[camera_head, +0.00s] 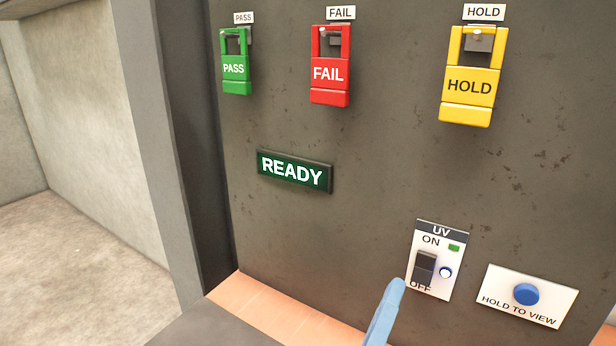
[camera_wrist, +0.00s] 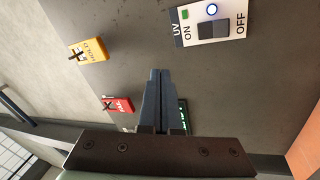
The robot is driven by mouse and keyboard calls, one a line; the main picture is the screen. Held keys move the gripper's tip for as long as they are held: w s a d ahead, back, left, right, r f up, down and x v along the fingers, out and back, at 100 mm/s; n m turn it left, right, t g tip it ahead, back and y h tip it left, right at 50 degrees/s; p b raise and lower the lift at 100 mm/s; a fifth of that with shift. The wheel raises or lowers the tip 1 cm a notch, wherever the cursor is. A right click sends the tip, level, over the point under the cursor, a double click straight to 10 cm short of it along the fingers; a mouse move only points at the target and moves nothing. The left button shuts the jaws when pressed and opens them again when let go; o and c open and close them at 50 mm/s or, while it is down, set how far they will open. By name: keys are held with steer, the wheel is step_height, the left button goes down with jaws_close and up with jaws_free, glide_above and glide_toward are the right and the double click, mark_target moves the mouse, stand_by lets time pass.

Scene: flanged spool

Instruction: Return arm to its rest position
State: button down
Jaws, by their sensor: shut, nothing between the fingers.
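My gripper (camera_wrist: 158,75) is shut and empty in the wrist view, its dark fingers together in front of the grey wall panel. In the head view only a pale blue finger of my gripper (camera_head: 398,284) shows at the bottom, just left of and below the UV switch plate (camera_head: 457,239). The plate also shows in the wrist view (camera_wrist: 177,33), at the top right, apart from the fingers in that picture. In the head view I cannot tell whether the fingertip touches the plate. The rest of the arm is out of view.
The panel carries green PASS (camera_head: 235,70), red FAIL (camera_head: 329,73) and yellow HOLD (camera_head: 468,86) boxes, a lit READY sign (camera_head: 294,171) and a blue HOLD TO VIEW button (camera_head: 526,294). An orange-tiled strip (camera_head: 262,306) runs along the panel's foot. Open floor lies left.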

steer(key=s+a+r+m+t+y+p, duration=0.2)
steer(key=a+r+t+y+p, duration=0.1)
steer(key=r, duration=1.2)
steer(key=s+a+r+m+t+y+p, duration=0.2)
steer(key=r+p, duration=0.5)
steer(key=r, duration=0.9)
steer(key=s+a+r+m+t+y+p, duration=0.2)
steer(key=a+r+m+t+y+p, duration=0.1)
steer(key=r, duration=1.3)
steer(key=a+t+y+p, duration=0.1)
steer(key=a+y+p, duration=0.1)
steer(key=y+p, duration=0.1)
steer(key=shift+s+a+r+m+t+y, duration=0.25)
steer(key=shift+s+a+m+t+y, duration=0.05)
steer(key=shift+a, duration=0.05)
steer(key=shift+d+f, duration=0.1)
